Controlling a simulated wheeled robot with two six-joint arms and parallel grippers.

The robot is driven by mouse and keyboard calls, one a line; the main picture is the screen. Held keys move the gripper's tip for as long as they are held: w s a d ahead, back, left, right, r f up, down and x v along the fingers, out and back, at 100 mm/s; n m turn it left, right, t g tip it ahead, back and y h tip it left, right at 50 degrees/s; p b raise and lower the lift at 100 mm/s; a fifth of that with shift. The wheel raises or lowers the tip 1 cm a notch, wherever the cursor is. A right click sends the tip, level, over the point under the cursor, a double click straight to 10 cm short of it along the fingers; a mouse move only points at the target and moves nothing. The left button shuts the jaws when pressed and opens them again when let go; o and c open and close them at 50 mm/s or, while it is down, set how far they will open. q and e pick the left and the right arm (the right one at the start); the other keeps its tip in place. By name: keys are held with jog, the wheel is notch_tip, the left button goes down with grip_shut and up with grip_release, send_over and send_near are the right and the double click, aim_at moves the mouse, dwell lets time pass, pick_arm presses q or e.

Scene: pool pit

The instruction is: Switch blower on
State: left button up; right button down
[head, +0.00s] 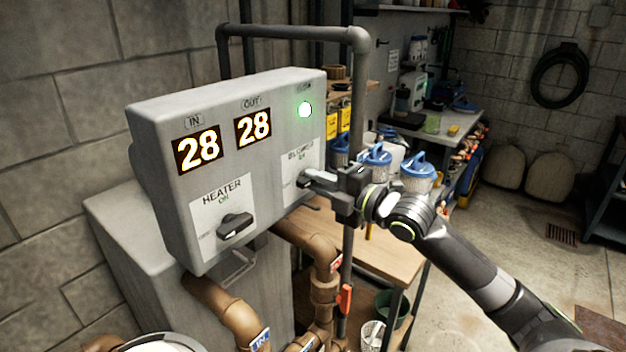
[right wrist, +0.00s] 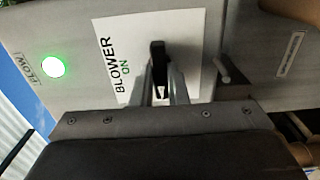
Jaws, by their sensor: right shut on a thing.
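There the knob's length runs parallel to the BLOWER lettering (right wrist: 120,65). The round blow light (head: 305,109) above the panel glows green; it also shows in the right wrist view (right wrist: 53,66). My left gripper is out of view.
The heater knob (head: 236,226) sits left of the blower panel. Brown pipes (head: 322,262) run below the box, and a grey pipe frame (head: 290,32) rises behind it. A wooden table (head: 385,255) and blue-lidded containers (head: 418,168) stand behind my right arm.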

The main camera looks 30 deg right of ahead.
jog(key=shift+r+p, duration=0.1)
jog(key=shift+p, duration=0.2)
jog(key=m+p, duration=1)
jog(key=m, duration=0.5)
jog(key=shift+r+m, duration=0.15)
jog(key=shift+m, duration=0.15)
jog(key=shift+m+p, duration=0.45)
jog(key=shift+m, duration=0.35)
jog(key=shift+f+m, duration=0.25)
jog(key=shift+m, duration=0.35)
jog(key=c, duration=1.3)
grip_release()
jog(key=v, duration=0.7)
